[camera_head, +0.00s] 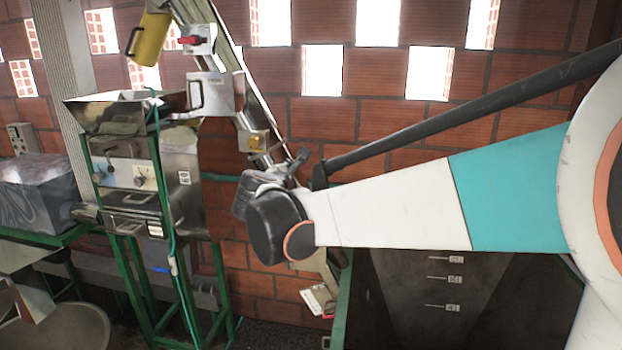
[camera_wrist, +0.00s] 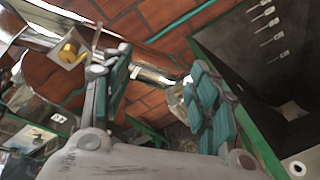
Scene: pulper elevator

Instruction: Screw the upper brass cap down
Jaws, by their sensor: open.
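A brass cap (camera_head: 256,143) sits on a pale metal plate on the slanted elevator tube (camera_head: 262,95) in the head view. A brass cap also shows at the upper left of the wrist view (camera_wrist: 69,51), to the left of my gripper's fingers. I cannot tell for sure whether it is the upper one; no second cap shows clearly. My gripper (camera_wrist: 160,78) is open, with its green-padded fingers apart and nothing between them. It is apart from the cap. In the head view my wrist hides most of my gripper, which is to the lower right of the cap.
A steel machine on a green frame (camera_head: 160,185) stands left of the tube. A yellow jug (camera_head: 150,38) is at the top. A dark hopper with level marks (camera_head: 430,285) is below my arm, and it shows at right in the wrist view. A brick wall (camera_head: 345,120) is behind.

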